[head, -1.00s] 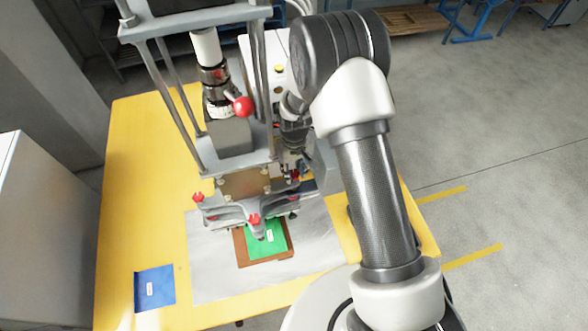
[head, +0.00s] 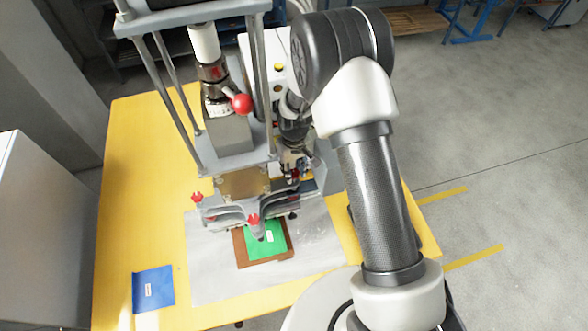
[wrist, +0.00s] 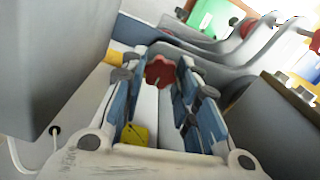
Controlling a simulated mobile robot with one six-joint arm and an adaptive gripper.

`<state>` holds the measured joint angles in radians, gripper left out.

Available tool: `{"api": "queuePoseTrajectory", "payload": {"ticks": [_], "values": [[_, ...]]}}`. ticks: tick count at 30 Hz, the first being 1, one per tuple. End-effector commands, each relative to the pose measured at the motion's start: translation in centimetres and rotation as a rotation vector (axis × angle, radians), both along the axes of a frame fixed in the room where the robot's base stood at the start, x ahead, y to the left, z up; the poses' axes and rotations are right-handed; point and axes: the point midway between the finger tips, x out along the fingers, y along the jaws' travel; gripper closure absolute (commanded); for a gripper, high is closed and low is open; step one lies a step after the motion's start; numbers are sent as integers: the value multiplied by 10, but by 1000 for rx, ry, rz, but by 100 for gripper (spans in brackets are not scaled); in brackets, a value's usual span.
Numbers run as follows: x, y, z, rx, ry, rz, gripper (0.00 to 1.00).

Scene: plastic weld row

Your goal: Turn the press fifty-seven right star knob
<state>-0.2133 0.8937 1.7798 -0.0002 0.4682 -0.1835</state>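The red star knob (wrist: 160,71) shows in the wrist view between the tips of my gripper (wrist: 160,66). The fingers, with blue pads, stand apart on either side of it, and contact is not clear. In the head view my gripper (head: 294,165) is at the right side of the press (head: 243,184), by a small red knob (head: 295,174) that it partly hides. Other red star knobs are at the press's left (head: 197,197) and front (head: 254,219).
A green piece (head: 262,242) lies on a brown block under the press. A blue sheet (head: 154,289) lies on the yellow table (head: 130,190). A red ball lever (head: 242,104) sticks out above. In the wrist view, a grey body (wrist: 50,60) stands close at left.

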Motion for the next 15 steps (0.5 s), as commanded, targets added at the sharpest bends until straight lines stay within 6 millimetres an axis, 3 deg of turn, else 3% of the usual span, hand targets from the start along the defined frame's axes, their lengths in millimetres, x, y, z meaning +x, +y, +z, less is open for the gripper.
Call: {"api": "queuePoseTrajectory", "payload": {"ticks": [8, 15], "values": [[1, 1, 8, 1, -3, 0, 50], [1, 1, 53, 1, -6, 0, 50]]}}
